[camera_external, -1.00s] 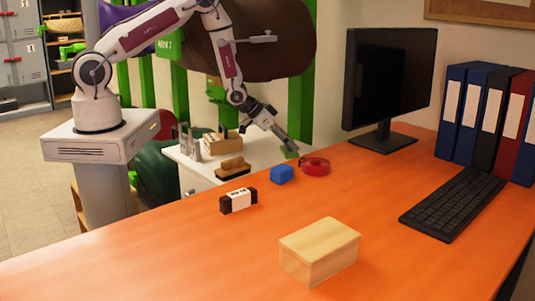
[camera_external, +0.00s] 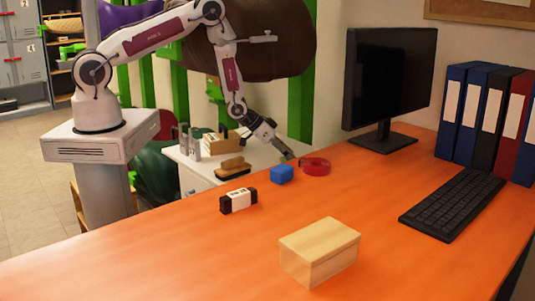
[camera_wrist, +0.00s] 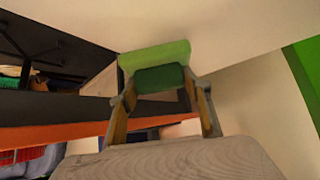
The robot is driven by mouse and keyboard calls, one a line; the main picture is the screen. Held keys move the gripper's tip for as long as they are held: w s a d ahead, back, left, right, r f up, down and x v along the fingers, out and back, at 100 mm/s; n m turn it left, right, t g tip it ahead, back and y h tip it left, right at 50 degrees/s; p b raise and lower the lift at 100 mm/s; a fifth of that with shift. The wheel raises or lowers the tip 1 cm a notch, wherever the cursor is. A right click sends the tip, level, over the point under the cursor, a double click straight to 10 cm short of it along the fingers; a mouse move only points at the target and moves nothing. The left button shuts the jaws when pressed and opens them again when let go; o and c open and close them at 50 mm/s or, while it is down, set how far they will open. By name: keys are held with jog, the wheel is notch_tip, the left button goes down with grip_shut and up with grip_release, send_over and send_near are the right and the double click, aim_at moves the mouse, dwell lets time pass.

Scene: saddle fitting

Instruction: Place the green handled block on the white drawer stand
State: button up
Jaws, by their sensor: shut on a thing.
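The green handled block (camera_wrist: 153,55) shows in the wrist view as a light green slab with a darker green handle. My gripper (camera_wrist: 160,82) is shut on the handle, one finger on each side. In the external view my gripper (camera_external: 284,152) points down and right over the right end of the white drawer stand (camera_external: 192,182), by the far edge of the desk. The block is barely visible there at the fingertips. I cannot tell whether it touches the stand.
On the stand are a brush (camera_external: 232,166), a wooden box (camera_external: 218,143) and grey metal pieces (camera_external: 190,141). The orange desk (camera_external: 150,250) holds a blue block (camera_external: 282,174), red tape (camera_external: 315,166), an eraser (camera_external: 238,200), a wooden box (camera_external: 320,250) and a monitor (camera_external: 390,85).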

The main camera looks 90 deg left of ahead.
aim_at(286, 159)
jog(key=shift+f, duration=1)
jog(key=shift+f, duration=0.6)
jog(key=o, duration=1.2)
jog(key=shift+o, duration=0.2)
jog(key=shift+r, duration=0.1)
jog(key=shift+r, duration=0.45)
jog(key=shift+s+r, duration=0.15)
jog(key=shift+r, duration=0.05)
jog(key=v, duration=0.7)
